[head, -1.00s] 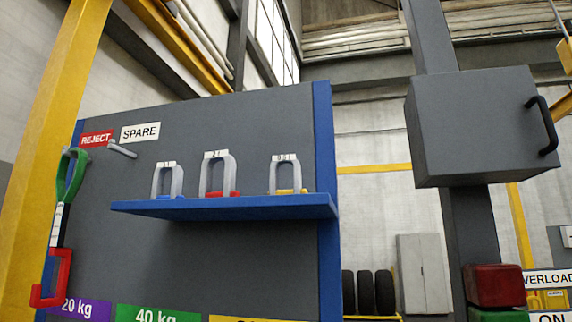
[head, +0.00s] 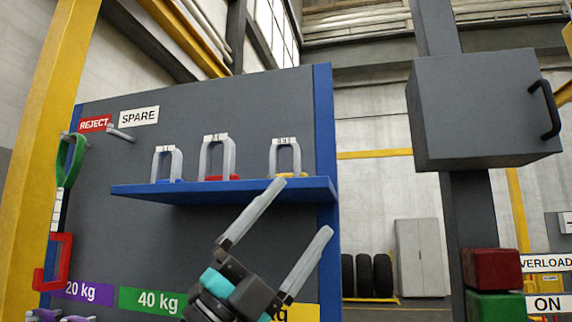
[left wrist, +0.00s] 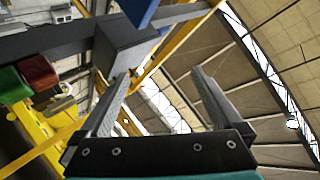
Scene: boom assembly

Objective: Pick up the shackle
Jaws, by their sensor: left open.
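Three grey shackles stand upright on the blue shelf (head: 225,191): one with a blue base (head: 177,165) at left, a taller one with a red base (head: 230,155) in the middle, and one with a yellow base (head: 296,158) at right. Each has a small white label on top; the lettering is too small to read surely. My left gripper (head: 302,206) is open and empty, pointing up and right. Its fingertips are near the right end of the shelf, one overlapping the shelf edge in view. In the left wrist view its fingers (left wrist: 161,72) are apart with no shackle between them.
A grey board (head: 110,160) backs the shelf, with REJECT and SPARE signs. A grey box (head: 480,110) with a black handle is at right. Red (head: 492,268) and green blocks are lower right.

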